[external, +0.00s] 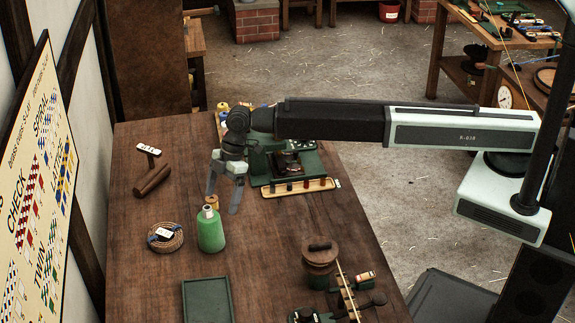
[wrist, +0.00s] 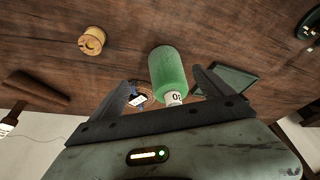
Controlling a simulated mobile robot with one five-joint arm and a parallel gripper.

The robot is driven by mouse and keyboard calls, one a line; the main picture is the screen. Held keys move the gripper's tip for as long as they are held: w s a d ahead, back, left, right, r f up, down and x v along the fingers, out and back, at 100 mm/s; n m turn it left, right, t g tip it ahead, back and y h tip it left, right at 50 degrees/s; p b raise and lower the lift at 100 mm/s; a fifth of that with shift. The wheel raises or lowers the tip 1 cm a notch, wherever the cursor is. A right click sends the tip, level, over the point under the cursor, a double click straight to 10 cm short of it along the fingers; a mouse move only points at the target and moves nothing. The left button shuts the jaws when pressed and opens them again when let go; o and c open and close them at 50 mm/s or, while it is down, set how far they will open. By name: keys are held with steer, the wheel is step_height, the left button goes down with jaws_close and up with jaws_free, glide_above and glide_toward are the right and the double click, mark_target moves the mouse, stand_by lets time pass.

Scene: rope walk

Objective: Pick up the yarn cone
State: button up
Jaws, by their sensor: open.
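The yarn cone (external: 210,231) is green with a pale tip and stands upright on the wooden bench in the external view. In the wrist view the yarn cone (wrist: 169,70) shows between the finger ends, with its white marked tip toward me. My gripper (external: 223,197) is open and empty, its fingers pointing down above and behind the cone. The gripper appears apart from the cone. My two fingers also show in the wrist view, one on each side of the cone.
A small wooden spool (external: 212,202) stands just behind the cone. A rope coil (external: 166,238) lies left of it, and a green tray (external: 207,303) lies in front. A wooden mallet (external: 153,179) is at back left. Green equipment (external: 260,165) stands behind right.

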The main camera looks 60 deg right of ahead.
mark_target(210, 207)
steer(key=shift+n, duration=0.7)
steer(key=a, duration=0.2)
steer(key=a+r, duration=0.1)
steer(key=a, duration=0.2)
steer(key=shift+s+a, duration=0.1)
steer(key=shift+f+b, duration=0.4)
steer(key=b+x, duration=0.6)
steer(key=x, duration=0.1)
steer(key=shift+f+b, duration=0.25)
steer(key=shift+b, duration=0.15)
steer(key=shift+r, duration=0.2)
steer(key=shift+c, duration=0.2)
steer(key=c, duration=1.6)
